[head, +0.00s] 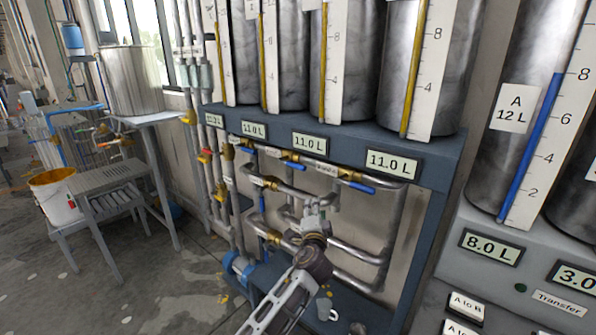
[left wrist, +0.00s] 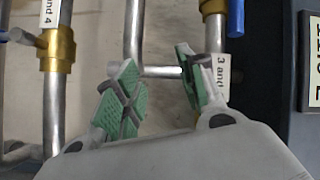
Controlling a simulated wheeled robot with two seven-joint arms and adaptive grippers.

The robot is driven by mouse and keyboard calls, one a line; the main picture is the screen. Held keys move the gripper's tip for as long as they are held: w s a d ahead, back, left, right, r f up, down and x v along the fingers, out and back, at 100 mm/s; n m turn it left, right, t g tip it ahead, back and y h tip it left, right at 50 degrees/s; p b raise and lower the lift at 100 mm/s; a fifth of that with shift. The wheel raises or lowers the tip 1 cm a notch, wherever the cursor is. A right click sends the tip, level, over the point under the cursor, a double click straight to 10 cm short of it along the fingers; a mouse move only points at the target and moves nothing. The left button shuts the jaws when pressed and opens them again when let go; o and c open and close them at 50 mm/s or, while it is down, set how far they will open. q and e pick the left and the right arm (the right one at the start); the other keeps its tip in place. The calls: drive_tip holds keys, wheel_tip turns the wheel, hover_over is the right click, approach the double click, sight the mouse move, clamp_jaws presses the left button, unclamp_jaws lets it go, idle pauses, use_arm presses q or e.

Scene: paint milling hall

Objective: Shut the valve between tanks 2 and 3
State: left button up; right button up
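Several brass valves with blue lever handles sit on the pipes under the tanks. In the head view, one valve (head: 350,174) at the upper right has its blue lever along the pipe; another blue lever (head: 293,164) is further left, and a brass fitting (head: 268,184) is below. Their labels are too small to read, so I cannot tell which is between tanks 2 and 3. My left gripper (head: 316,212) is in front of the lower pipes. In the left wrist view it (left wrist: 156,88) is open, with nothing between its green pads. A label reading "3 and" (left wrist: 215,70) shows behind its right finger. My right gripper is out of view.
Metal tanks (head: 350,60) stand on a blue frame (head: 400,142) above the pipes. A grey bench with a larger tank (head: 530,90) is at the right. A brass fitting (left wrist: 58,50) under an "and 4" label is left in the wrist view. Open floor lies left.

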use_arm(q)
drive_tip(key=s+a+r+t+y, duration=0.1)
drive_tip(key=s+a+r+y, duration=0.25)
drive_tip(key=r, duration=0.45)
approach(299, 169)
drive_tip(key=shift+w, duration=1.6)
drive_tip(key=shift+w+a+r+y+p, duration=0.1)
drive_tip(key=shift+w+a+y+p, duration=0.15)
drive_tip(key=shift+w, duration=0.5)
drive_tip(key=shift+w+a+r+y+p, duration=0.1)
drive_tip(key=shift+w+a+y+p, duration=0.15)
drive_tip(key=shift+w, duration=0.55)
drive_tip(key=shift+x, duration=2.2)
drive_tip(key=shift+w+r, duration=0.1)
drive_tip(key=shift+w, duration=0.2)
drive_tip(key=c, duration=0.4)
clamp_jaws()
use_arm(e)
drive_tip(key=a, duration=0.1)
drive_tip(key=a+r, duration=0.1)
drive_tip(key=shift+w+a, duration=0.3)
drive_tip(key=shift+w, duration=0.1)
